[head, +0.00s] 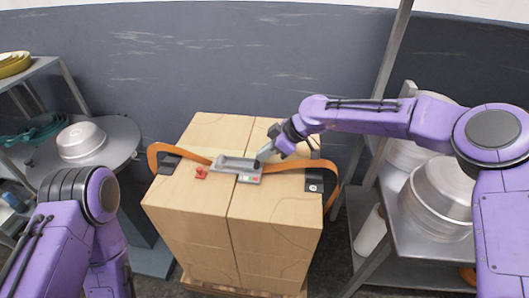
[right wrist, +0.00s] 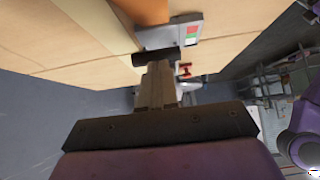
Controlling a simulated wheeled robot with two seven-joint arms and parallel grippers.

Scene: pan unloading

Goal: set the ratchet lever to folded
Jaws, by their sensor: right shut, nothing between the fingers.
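The grey metal ratchet (head: 226,164) sits on an orange strap on top of the cardboard boxes. A small red and green label shows on its near right end; the label side also shows in the right wrist view (right wrist: 188,34). My right gripper (head: 264,155) is shut and empty at the ratchet's right end. In the right wrist view its closed fingers (right wrist: 155,80) reach a dark bar beside the ratchet; I cannot tell whether they touch it. The lever's exact angle is hard to tell. My left arm enters at lower left; its gripper is not in view.
The orange strap (head: 289,167) runs across the boxes (head: 191,220) and loops out at both sides. A small red piece (head: 201,173) lies left of the ratchet. A round table with a pot (head: 81,141) stands left; a metal shelf with pots (head: 440,194) stands right.

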